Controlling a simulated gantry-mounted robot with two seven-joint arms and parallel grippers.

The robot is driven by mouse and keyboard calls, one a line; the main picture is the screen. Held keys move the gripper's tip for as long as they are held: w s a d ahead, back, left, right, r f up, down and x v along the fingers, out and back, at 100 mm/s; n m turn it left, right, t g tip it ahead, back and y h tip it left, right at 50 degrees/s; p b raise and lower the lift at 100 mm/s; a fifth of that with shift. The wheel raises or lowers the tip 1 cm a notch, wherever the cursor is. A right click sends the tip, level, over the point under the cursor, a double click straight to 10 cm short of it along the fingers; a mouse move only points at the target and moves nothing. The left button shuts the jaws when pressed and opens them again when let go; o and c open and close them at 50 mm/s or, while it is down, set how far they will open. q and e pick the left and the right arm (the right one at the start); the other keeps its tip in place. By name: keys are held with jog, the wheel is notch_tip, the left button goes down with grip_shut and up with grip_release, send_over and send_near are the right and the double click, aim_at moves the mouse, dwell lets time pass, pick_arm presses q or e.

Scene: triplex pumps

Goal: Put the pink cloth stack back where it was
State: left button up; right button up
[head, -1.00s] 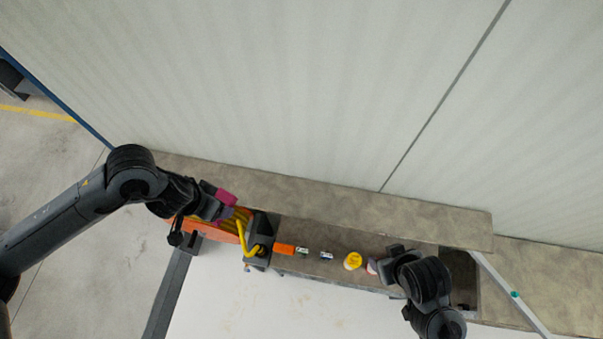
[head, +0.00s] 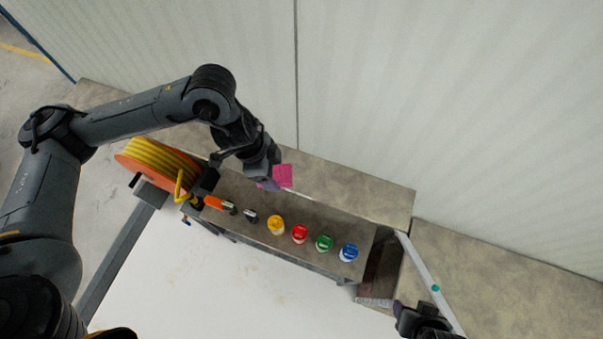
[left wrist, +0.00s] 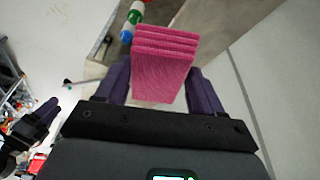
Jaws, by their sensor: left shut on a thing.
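The pink cloth stack (head: 283,176) is held by my left gripper (head: 268,181) above the back part of the grey bench, near the wall. In the left wrist view the pink cloth stack (left wrist: 163,62) shows its folded layers between the two purple fingers of the left gripper (left wrist: 160,85), which is shut on it. My right gripper (head: 425,318) is at the bottom right of the head view, apart from the cloth. Its fingers are too small and dark to tell open from shut.
An open dark bin (head: 378,275) is at the right end. The raised back ledge (head: 370,190) is clear.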

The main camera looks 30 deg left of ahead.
pick_arm(q)
jog(key=shift+b+x, duration=0.3)
jog(key=shift+x, duration=0.45)
jog(key=shift+s+a+f, duration=0.1)
jog(key=shift+a+f, duration=0.15)
jog(key=shift+f, duration=0.05)
jog(key=shift+w+a+f+b, duration=0.2)
jog(key=shift+a+f, duration=0.1)
jog(key=shift+a, duration=0.25)
jog(key=shift+w+a+f+b, duration=0.15)
jog(key=shift+a+f, duration=0.15)
jog(key=shift+a, duration=0.25)
jog(key=w+a+f, duration=0.6)
jog(key=a, duration=0.1)
jog(key=shift+w, duration=0.4)
jog(key=shift+f+p, duration=0.5)
jog(key=shift+f, duration=1.35)
jog(key=shift+a+f, duration=0.1)
jog(key=shift+f, duration=0.1)
pick_arm(e)
jog(key=shift+f, duration=0.55)
pick_arm(q)
jog(key=shift+f, duration=0.1)
pick_arm(e)
jog(key=shift+a, duration=0.1)
pick_arm(q)
jog(key=o, duration=1)
